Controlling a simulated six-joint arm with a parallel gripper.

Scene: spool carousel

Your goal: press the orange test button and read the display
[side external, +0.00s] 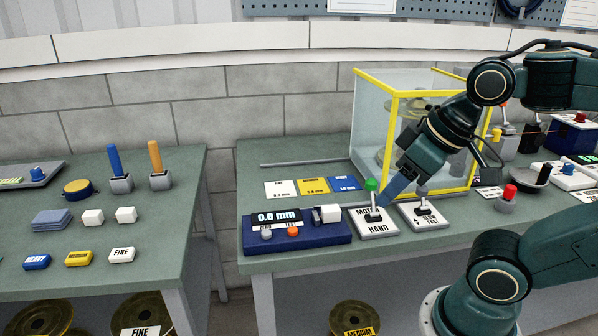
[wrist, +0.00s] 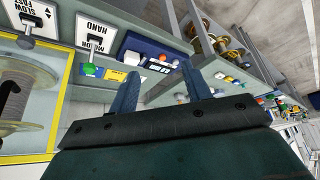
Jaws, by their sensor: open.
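A dark blue gauge box (side external: 325,236) stands at the front left of the right-hand bench. Its display (side external: 277,216) reads 0.0 mm. The orange test button (side external: 292,231) is on its front, right of a pale grey button (side external: 266,234). The gauge box also shows in the wrist view (wrist: 148,46), upper middle. My gripper (side external: 384,200) is right of the gauge box, close to the green-knobbed lever; I cannot tell whether they touch. In the wrist view its two blue fingers (wrist: 160,74) are apart, with nothing between them.
The green-knobbed lever (side external: 371,186) on the HAND plate and a grey-knobbed lever (side external: 421,191) stand right of the gauge box. A yellow-framed clear enclosure (side external: 369,115) is behind. Coloured cards (side external: 313,186) lie behind the gauge box. A gap separates the left bench (side external: 150,225).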

